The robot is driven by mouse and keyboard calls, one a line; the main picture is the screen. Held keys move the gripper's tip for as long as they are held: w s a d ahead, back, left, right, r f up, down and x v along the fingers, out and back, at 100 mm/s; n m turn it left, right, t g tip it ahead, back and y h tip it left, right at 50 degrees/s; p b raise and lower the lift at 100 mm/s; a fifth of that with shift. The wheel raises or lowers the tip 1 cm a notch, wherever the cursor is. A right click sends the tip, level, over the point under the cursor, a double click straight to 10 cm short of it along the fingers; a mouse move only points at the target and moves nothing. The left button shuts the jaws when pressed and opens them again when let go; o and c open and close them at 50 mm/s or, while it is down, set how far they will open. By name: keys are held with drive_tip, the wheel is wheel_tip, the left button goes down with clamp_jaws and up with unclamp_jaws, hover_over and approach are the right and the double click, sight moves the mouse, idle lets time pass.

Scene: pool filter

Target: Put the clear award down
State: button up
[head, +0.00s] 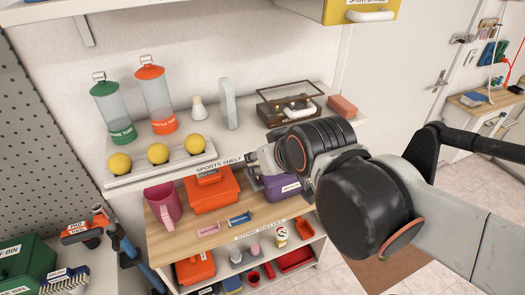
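A pale grey upright slab (228,104) stands on the top shelf of the white unit, between a small white cone-shaped item and a display case. It may be the clear award, but I cannot tell for sure. My gripper (258,168) is at the shelf's front edge, below and right of the slab and apart from it in the picture. The black wrist hides part of it. The fingers are small and partly covered, so I cannot see whether they are open or hold something.
The sports shelf (120,181) carries yellow balls (158,153), two capped tubes (155,98), a dark-framed clear case (290,104) and a reddish block (342,106). Below, a wooden shelf holds an orange box (211,192), a pink mug (163,203) and a purple box (283,187).

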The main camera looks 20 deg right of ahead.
drive_tip(key=shift+g, duration=0.9)
drive_tip(key=s, duration=0.2)
drive_tip(key=s+f, duration=0.1)
drive_tip(key=s, duration=0.2)
drive_tip(key=shift+s+d+f, duration=0.15)
drive_tip(key=shift+s+f, duration=0.1)
drive_tip(key=shift+s, duration=0.05)
